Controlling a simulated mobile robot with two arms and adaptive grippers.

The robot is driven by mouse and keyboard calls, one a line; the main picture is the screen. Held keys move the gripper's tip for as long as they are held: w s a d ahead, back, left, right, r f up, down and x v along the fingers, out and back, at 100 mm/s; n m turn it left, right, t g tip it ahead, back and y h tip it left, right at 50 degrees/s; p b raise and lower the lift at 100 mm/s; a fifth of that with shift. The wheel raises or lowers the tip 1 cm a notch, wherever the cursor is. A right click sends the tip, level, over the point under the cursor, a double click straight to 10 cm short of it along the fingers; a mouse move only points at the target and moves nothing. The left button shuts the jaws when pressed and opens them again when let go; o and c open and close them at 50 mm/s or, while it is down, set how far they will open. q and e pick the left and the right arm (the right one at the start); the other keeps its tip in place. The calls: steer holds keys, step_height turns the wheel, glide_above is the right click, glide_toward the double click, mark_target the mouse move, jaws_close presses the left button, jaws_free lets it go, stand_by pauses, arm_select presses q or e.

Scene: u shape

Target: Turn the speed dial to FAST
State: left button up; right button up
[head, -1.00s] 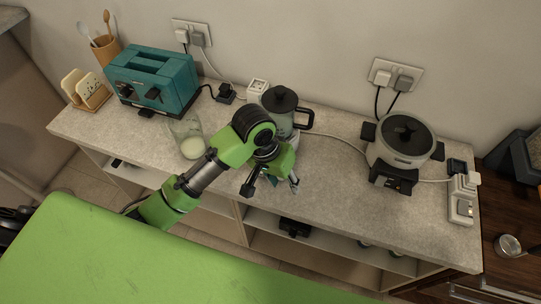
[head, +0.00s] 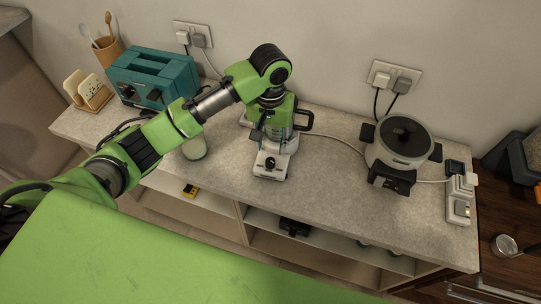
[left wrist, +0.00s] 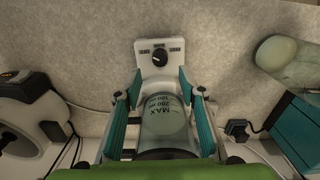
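The small blender (head: 272,172) stands on the counter, its white base toward the front. The black speed dial (head: 271,162) sits on that base. The blender's clear jug (left wrist: 165,120) reads MAX and 200 ml. My left gripper (head: 272,136) is above the blender, behind the dial. In the left wrist view its teal fingers (left wrist: 159,75) are spread on either side of the jug, tips short of the dial. I cannot tell whether they touch the jug. My right gripper is out of view.
A glass of pale liquid (head: 194,147) stands left of the blender, beneath my arm. A teal toaster (head: 180,72) is at the left and a rice cooker (head: 396,150) at the right. Bare counter (head: 325,175) lies right of the blender. Cables run along the back.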

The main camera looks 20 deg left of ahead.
mark_target(270, 160)
arm_select(q)
step_height(270, 160, down, 8)
steer(key=shift+r+p, duration=0.25)
steer(key=shift+p, duration=0.5)
jaws_close()
